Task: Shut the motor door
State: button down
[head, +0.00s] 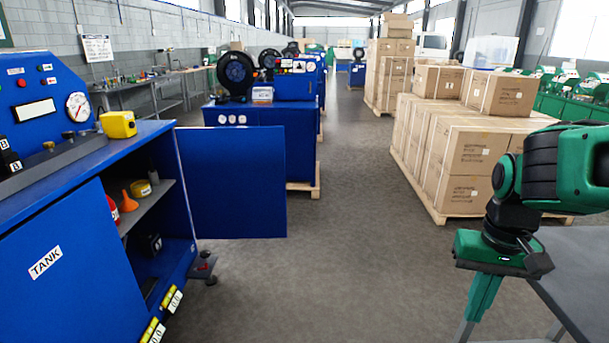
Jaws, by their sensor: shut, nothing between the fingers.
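The motor door, a flat blue panel (232,182), stands wide open at the far end of the blue cabinet (150,133) on the left. It sticks out to the right from the edge of the opening. The open compartment shows a grey shelf (146,207) with small items on it and a dark object below. My gripper (480,302) is on the right, pointing down, shut and empty. It is well apart from the door, with open floor between them.
The cabinet's other door, marked TANK (62,250), is shut. A yellow object (118,124) sits on the cabinet top. A grey table (580,275) is beside my gripper. Boxes on pallets (470,150) stand behind it. The middle floor (345,240) is clear.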

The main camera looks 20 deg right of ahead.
aim_at(235, 177)
jog(key=z, duration=0.45)
jog(key=i, duration=1.1)
jog(key=z, duration=0.45)
jog(key=i, duration=1.15)
jog(key=u, duration=0.85)
jog(key=i, duration=1.15)
jog(key=u, duration=0.65)
